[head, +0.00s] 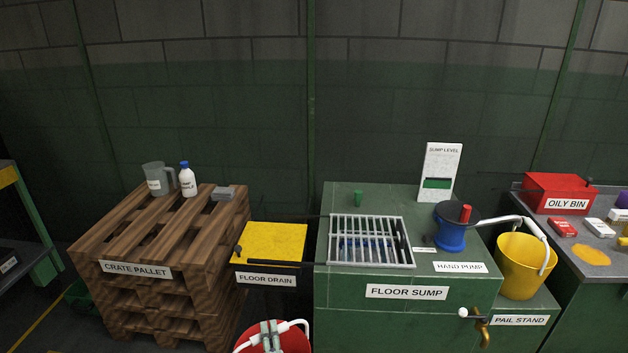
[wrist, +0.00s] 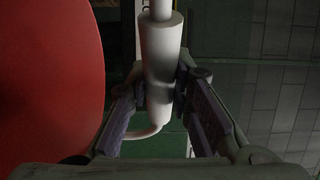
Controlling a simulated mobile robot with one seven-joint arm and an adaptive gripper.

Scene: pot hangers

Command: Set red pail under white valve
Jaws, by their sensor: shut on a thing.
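The red pail (head: 296,343) is at the bottom edge of the head view, in front of the floor drain and left of the floor sump; its lower part is cut off. In the wrist view its red side (wrist: 50,80) fills the left. My gripper (wrist: 160,95) is shut on the white grip of the pail's handle (wrist: 158,60), and its fingers also show over the pail in the head view (head: 270,336). The white valve (head: 463,312) is a white knob by a brass spout (head: 483,332) on the sump's front, right of the pail. The space under the spout is out of frame.
The green floor sump (head: 335,300) carries a grate (head: 370,241) and a blue hand pump (head: 452,234). A yellow pail (head: 522,268) stands on the pail stand (head: 540,308) at right. The yellow floor drain (head: 270,243) and crate pallet (head: 175,290) are at left.

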